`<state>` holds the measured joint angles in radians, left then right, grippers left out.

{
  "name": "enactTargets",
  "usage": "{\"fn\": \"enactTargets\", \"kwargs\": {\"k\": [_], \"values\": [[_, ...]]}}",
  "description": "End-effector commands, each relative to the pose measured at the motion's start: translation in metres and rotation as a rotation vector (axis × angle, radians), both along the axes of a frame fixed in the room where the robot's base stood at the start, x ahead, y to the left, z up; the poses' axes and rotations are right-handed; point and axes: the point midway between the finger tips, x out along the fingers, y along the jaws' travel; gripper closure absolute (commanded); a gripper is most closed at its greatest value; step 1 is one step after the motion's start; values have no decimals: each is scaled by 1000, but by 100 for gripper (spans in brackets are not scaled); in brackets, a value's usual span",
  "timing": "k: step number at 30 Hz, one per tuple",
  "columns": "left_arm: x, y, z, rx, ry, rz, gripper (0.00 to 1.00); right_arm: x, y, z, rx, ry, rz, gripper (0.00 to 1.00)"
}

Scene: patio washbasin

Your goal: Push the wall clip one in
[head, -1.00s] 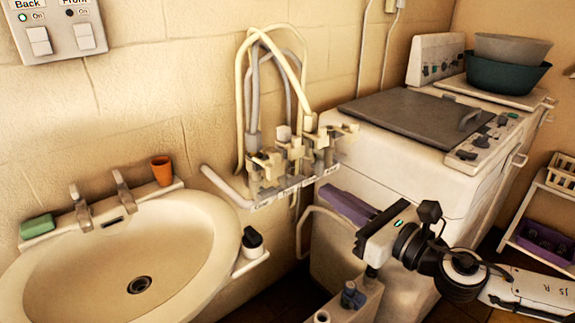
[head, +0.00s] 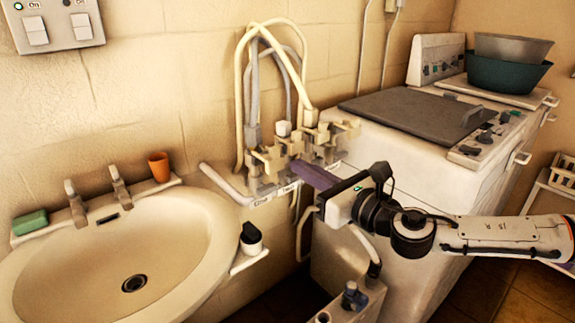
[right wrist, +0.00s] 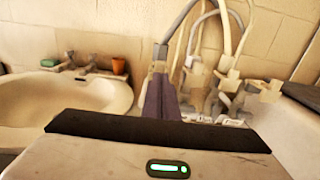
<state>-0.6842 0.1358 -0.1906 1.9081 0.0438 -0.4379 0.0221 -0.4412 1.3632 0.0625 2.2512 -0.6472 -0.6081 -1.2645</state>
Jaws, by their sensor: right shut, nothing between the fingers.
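A row of beige clip-like fittings (head: 283,152) with hoses rising from it is fixed to the wall right of the basin. White labels (head: 262,201) run along its lower front edge; I cannot read them well enough to tell which clip is number one. My right gripper (head: 299,166) reaches in from the right with its purple fingers shut and empty. Its tips are at the front of the row and overlap the fittings in the picture; I cannot tell whether they touch. In the right wrist view the fingers (right wrist: 160,98) point at a grey hose and the fittings. My left gripper is not in view.
A white washbasin (head: 190,222) with two taps, a green soap (head: 29,222) and an orange cup (head: 159,166) is at left. A white washing machine (head: 400,195) stands right of the fittings. A black-topped object (head: 251,235) sits on a small ledge between.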

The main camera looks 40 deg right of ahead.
Motion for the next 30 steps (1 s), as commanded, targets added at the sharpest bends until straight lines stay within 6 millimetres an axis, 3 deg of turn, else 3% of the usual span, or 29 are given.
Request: {"fn": "enactTargets", "kwargs": {"k": [8, 21, 30], "values": [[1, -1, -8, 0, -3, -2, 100, 15, 2, 1, -2, -5, 3, 100], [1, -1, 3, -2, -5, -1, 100, 45, 3, 3, 2, -3, -1, 100], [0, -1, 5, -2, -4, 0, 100, 54, 5, 1, -2, 1, 3, 100]]}}
